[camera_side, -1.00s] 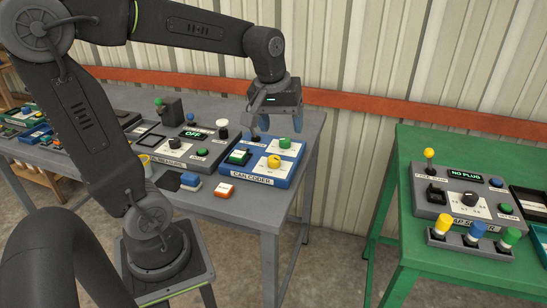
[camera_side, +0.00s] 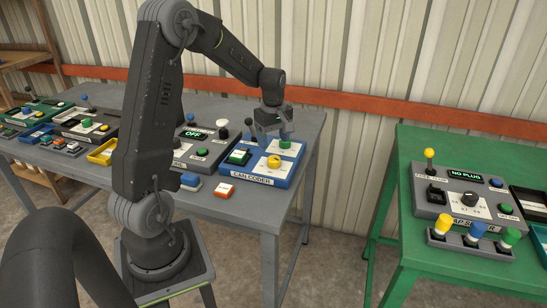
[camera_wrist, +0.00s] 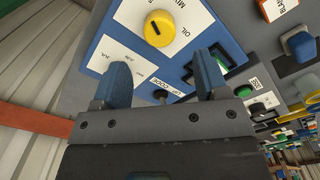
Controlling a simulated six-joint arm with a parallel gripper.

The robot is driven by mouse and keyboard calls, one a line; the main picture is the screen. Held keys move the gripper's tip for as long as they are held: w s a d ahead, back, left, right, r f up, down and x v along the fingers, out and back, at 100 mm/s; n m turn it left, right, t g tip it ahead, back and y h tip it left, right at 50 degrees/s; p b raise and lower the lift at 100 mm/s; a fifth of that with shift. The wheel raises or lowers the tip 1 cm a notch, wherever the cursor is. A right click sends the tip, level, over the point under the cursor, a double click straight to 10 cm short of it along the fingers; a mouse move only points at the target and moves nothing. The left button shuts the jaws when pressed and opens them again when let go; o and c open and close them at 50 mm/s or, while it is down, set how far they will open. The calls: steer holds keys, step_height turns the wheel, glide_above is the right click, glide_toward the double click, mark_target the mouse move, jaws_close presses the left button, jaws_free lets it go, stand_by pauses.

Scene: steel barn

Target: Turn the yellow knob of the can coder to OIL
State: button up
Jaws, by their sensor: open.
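The can coder (camera_side: 265,178) is a blue box with white panels at the right end of the grey table. Its yellow knob (camera_side: 273,161) stands on the front panel. In the wrist view the yellow knob (camera_wrist: 158,28) lies beyond the fingertips, with a dark mark on its left part. The word OIL is printed at its lower right, and a partly cut-off word starting MI at its upper right. My gripper (camera_wrist: 165,68) is open with two blue fingers, empty, above the coder's back part. A green knob (camera_side: 285,143) is behind the yellow one.
A grey panel reading OFF (camera_side: 192,134) stands left of the coder, with a white-topped post (camera_side: 222,124). A green table (camera_side: 420,262) with another panel is at the right, across a gap.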

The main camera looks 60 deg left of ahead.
mark_target(273, 157)
step_height(273, 157, down, 7)
steer(key=shift+r, duration=0.15)
steer(key=c, duration=0.9)
